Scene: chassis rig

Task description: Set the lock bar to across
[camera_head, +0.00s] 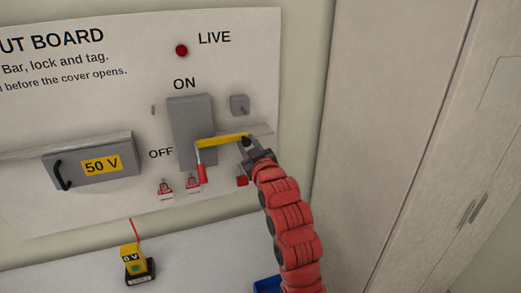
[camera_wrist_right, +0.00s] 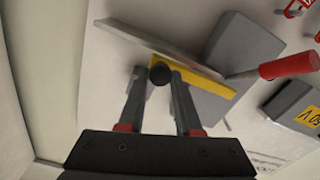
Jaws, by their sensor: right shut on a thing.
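The yellow lock bar (camera_head: 222,140) lies nearly level across the lower part of the grey switch box (camera_head: 190,112), with its black knob (camera_wrist_right: 160,74) at the right end in the head view. My right gripper (camera_head: 253,150) is at that knob; in the wrist view its fingers (camera_wrist_right: 160,82) stand on either side of it, shut on it. The switch lever with a red grip (camera_head: 203,174) points down beside OFF, near the bar's left end. My left gripper is not in view.
A red lamp (camera_head: 181,50) sits beside LIVE. Red-and-white tags (camera_head: 165,188) and a red item (camera_head: 242,181) are below the switch. A 50 V cover (camera_head: 118,161) is at left. A yellow meter (camera_head: 132,258) stands on the surface below. A tall cabinet (camera_head: 400,120) stands right.

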